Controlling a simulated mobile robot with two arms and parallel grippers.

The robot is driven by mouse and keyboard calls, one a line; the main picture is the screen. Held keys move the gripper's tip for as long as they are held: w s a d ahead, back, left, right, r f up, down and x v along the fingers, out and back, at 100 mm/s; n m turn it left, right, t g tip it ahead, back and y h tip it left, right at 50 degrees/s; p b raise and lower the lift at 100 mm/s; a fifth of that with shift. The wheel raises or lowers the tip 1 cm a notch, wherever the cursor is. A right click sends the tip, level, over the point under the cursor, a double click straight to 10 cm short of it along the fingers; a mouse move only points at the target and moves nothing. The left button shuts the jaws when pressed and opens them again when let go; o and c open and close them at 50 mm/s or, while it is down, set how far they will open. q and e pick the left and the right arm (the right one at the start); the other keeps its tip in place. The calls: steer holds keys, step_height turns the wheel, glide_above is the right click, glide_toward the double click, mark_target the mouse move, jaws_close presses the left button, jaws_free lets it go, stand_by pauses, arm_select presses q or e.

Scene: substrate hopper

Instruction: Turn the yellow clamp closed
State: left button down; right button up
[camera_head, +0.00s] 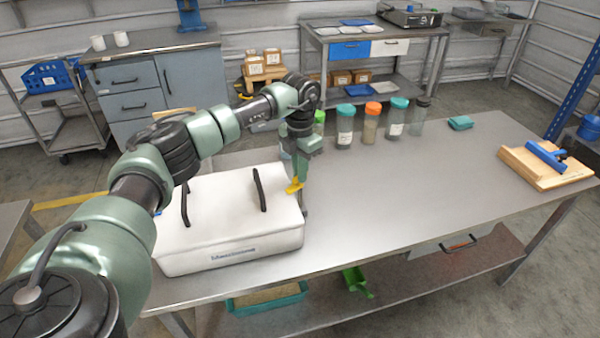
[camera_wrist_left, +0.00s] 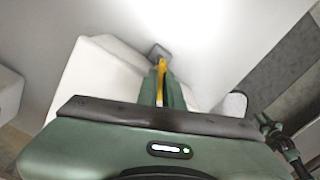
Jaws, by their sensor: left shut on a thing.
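The yellow clamp (camera_head: 295,187) sits at the right end of the white lidded hopper box (camera_head: 228,254) on the steel table. My left gripper (camera_head: 298,178) points down at that end and is shut on the clamp. In the left wrist view the yellow clamp (camera_wrist_left: 161,82) shows as a narrow strip between the two green fingers (camera_wrist_left: 163,90). The fingers hide part of it, so its exact turn angle is hard to tell.
Two black handles (camera_head: 259,189) stand up from the box lid. Several jars with coloured lids (camera_head: 372,122) stand behind the gripper. A teal block (camera_head: 460,122) and a wooden board with a blue tool (camera_head: 545,165) lie to the right. The table's middle (camera_head: 400,195) is clear.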

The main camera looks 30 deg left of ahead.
arm_select(q)
steer(key=m, duration=0.5)
steer(key=shift+b, duration=0.3)
steer(key=shift+r+m, duration=0.1)
steer(key=shift+m, duration=0.2)
steer(key=c, duration=1.6)
jaws_free()
steer(key=shift+o, duration=0.2)
step_height(320, 180, up, 8)
steer(key=shift+f+b, duration=0.1)
steer(key=shift+b, duration=0.6)
steer(key=shift+f, duration=0.1)
